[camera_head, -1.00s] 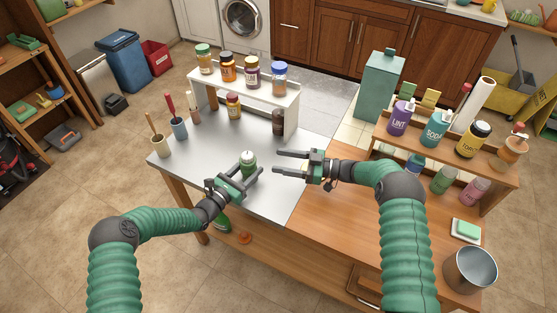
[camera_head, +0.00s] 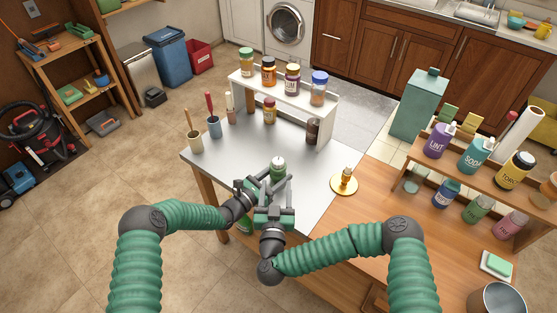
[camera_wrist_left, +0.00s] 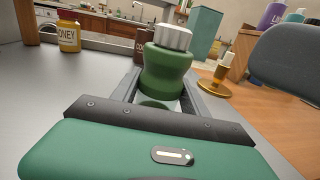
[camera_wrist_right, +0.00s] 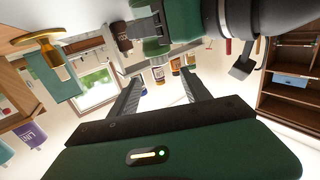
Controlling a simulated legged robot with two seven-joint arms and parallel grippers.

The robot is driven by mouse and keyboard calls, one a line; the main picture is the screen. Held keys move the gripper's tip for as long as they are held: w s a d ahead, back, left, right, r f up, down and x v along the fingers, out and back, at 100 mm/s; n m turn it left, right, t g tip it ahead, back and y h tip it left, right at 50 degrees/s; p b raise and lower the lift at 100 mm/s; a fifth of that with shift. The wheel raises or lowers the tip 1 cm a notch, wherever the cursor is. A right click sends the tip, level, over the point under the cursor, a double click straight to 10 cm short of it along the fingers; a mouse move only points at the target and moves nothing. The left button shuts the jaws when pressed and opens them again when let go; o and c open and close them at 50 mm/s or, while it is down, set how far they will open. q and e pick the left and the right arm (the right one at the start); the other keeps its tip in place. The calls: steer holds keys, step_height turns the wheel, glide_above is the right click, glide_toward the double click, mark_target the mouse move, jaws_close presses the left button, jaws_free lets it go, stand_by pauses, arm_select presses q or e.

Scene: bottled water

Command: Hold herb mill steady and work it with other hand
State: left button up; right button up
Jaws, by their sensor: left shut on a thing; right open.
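The herb mill (camera_head: 277,168) is a green waisted body with a ribbed silver-grey cap, upright over the grey worktop. My left gripper (camera_head: 271,180) is shut on it; in the left wrist view its fingers flank the mill (camera_wrist_left: 165,75) low on the body, leaving the cap clear. My right gripper (camera_head: 278,191) is open just in front of the mill, overlapping my left gripper in the head view.
A white riser (camera_head: 290,95) with several jars stands behind, with a honey jar (camera_head: 270,111) and dark bottle (camera_head: 313,130) below. Utensil cups (camera_head: 196,142) stand left. A brass object (camera_head: 346,176) on a round gold dish is right. The worktop left of the mill is clear.

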mark_target(278, 165)
steer(key=w, duration=1.1)
steer(key=shift+w+d, duration=0.3)
steer(key=shift+d, duration=0.1)
jaws_close()
